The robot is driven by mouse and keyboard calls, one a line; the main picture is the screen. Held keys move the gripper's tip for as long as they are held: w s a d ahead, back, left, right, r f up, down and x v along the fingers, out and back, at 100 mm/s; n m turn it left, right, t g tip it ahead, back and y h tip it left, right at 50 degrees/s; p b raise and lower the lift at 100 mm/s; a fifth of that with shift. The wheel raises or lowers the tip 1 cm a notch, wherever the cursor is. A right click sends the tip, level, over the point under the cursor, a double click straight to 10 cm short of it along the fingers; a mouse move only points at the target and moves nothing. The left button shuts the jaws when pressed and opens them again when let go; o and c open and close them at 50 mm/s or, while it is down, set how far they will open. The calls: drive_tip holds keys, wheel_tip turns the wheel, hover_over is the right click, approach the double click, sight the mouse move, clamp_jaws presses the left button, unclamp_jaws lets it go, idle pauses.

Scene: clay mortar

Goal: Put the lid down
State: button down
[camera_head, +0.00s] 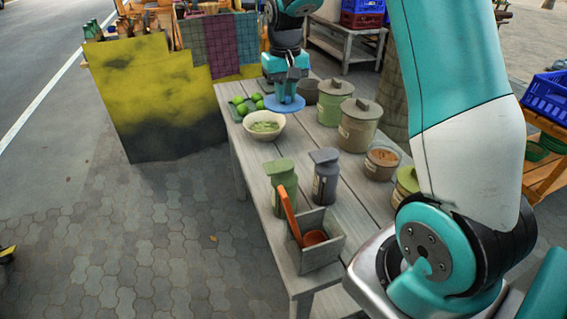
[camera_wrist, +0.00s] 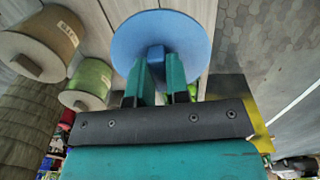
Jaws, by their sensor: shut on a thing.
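The blue round lid (camera_head: 285,104) is in my gripper (camera_head: 287,88) at the far end of the wooden table (camera_head: 341,204). My gripper points down and is shut on the lid's knob. In the wrist view the lid (camera_wrist: 160,32) shows as a blue disc, with its block-shaped knob between the two teal fingers of my gripper (camera_wrist: 158,75). The lid looks level. Whether it touches the table or something below it, I cannot tell, since its underside is hidden.

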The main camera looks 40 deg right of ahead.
wheel_tip(320, 180, down, 18)
drive_tip(key=shift+f, duration=0.2)
drive_tip(key=shift+f, duration=0.15)
drive_tip(key=c, duration=1.1)
unclamp_jaws()
